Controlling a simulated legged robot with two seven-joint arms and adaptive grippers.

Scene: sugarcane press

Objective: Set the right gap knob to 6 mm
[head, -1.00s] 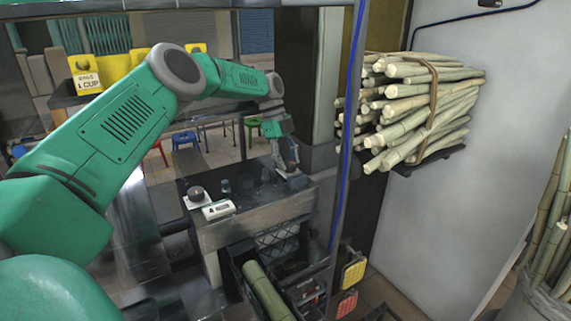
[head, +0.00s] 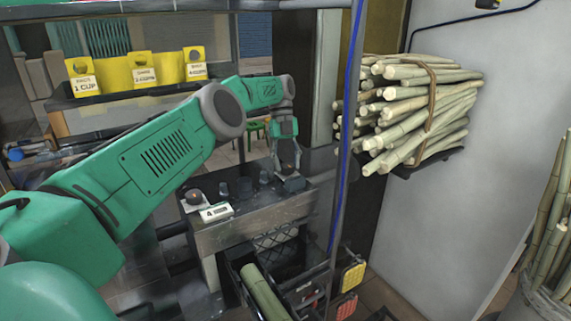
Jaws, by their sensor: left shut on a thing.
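The press (head: 250,236) stands in the middle, with a dark top panel. My left gripper (head: 288,170) points down at the right end of this panel and is shut on the right gap knob (head: 289,170), a brown cap between its fingers. The fingers hide part of the knob, and its setting cannot be read. A second round knob (head: 194,197) sits at the panel's left end on a pale plate. A small white display (head: 216,212) lies beside it; its figure is too small to read surely. My right gripper is not in view.
Dark posts (head: 245,187) stand on the panel between the knobs. A grey post with a blue cable (head: 346,130) rises right of my gripper. Bundled cane (head: 420,105) rests on a wall shelf. A green cane (head: 264,292) lies in the chute below.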

